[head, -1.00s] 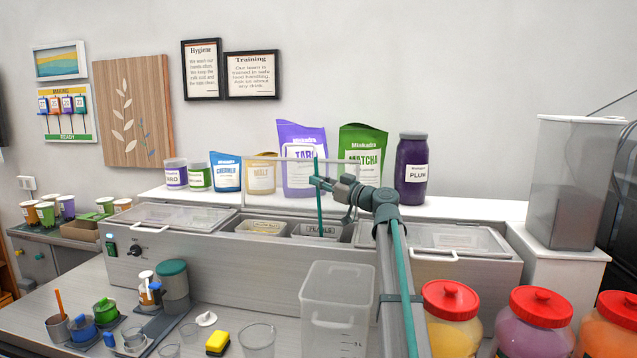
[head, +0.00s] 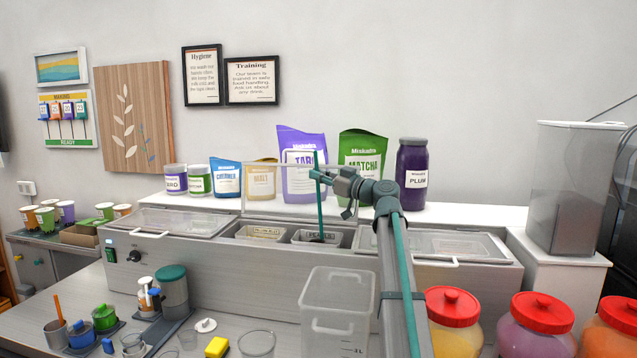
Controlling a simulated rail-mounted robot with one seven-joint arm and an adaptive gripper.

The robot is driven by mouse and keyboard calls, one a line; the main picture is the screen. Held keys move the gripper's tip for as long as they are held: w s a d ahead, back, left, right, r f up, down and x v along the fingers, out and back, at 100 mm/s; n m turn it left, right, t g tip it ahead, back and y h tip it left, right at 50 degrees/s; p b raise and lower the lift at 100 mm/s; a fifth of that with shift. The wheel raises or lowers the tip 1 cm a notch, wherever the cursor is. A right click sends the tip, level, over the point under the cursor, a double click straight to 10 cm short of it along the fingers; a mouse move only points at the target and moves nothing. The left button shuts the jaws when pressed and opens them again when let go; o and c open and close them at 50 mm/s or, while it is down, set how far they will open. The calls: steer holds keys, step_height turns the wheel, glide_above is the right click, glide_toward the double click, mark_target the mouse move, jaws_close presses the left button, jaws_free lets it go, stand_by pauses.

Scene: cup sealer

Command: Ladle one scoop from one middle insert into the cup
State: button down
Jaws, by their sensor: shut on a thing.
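My gripper (head: 326,180) is shut on the green handle of a ladle (head: 320,205), which stands nearly upright. The ladle's lower end reaches down into the right one of two open middle inserts (head: 303,240), where something dark shows by its label. The bowl cannot be made out clearly. The left middle insert (head: 262,228) holds a pale labelled container. A clear cup (head: 257,343) stands on the counter at the bottom edge, cut off by the frame; it looks empty.
Closed clear lids (head: 180,222) flank the open inserts, with another lid (head: 450,243) at right. A clear square container (head: 337,305) stands in front of the inserts. A yellow sponge (head: 217,347) and red-lidded jars (head: 453,306) stand nearby. Pouches (head: 298,165) line the back shelf.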

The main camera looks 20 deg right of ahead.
steer(key=shift+r, duration=3.8)
steer(key=shift+d, duration=0.1)
